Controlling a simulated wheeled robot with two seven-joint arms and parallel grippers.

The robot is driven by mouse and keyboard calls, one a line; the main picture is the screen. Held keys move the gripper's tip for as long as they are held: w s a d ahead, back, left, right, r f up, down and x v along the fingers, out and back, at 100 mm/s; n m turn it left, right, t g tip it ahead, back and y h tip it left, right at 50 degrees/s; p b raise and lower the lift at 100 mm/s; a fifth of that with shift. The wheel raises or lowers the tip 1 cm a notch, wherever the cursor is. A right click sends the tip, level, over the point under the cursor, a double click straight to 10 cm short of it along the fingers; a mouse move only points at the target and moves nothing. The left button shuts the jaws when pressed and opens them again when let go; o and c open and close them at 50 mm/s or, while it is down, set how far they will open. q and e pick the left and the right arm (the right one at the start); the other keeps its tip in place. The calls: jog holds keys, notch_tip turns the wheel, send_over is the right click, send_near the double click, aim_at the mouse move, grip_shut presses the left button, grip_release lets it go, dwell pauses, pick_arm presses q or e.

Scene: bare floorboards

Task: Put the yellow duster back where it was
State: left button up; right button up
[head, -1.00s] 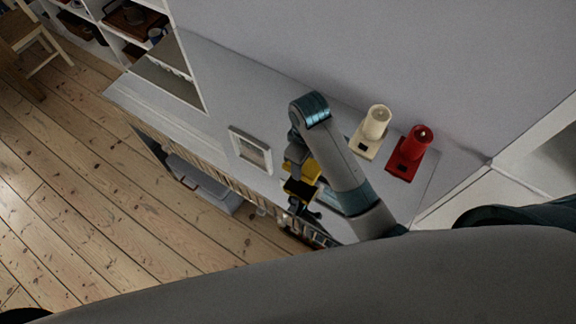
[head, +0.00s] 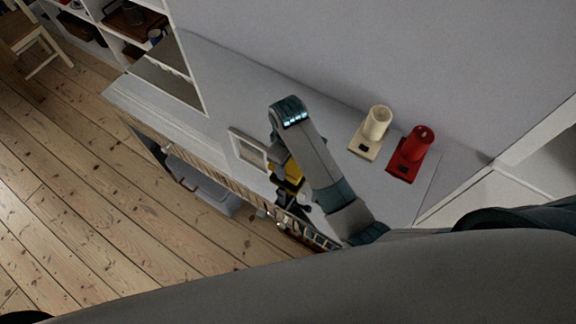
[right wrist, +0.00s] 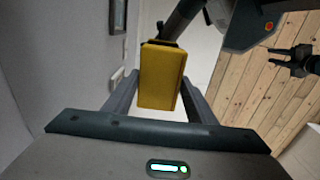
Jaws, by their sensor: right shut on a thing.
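My right gripper (head: 280,172) is shut on the yellow duster (head: 289,176), over the front edge of the light shelf top. In the right wrist view the duster (right wrist: 162,77) is a yellow block between the two fingers, with a dark part at its far end. In the head view my arm hides part of it. A dark two-pronged shape (right wrist: 300,62) at the right of the right wrist view looks like my other gripper; its opening is unclear.
A cream holder (head: 371,133) and a red holder (head: 411,154) stand on the shelf top (head: 215,130) near the wall. A white-framed picture (head: 248,150) lies close beside my right gripper. Below are a grey bin (head: 205,188) and open floorboards (head: 110,200).

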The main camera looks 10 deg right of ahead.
aim_at(288, 165)
jog(key=shift+s+f+p, duration=0.1)
jog(key=shift+f+p, duration=0.25)
jog(key=shift+f, duration=1.1)
jog(key=o, duration=1)
jog(key=shift+c, duration=0.2)
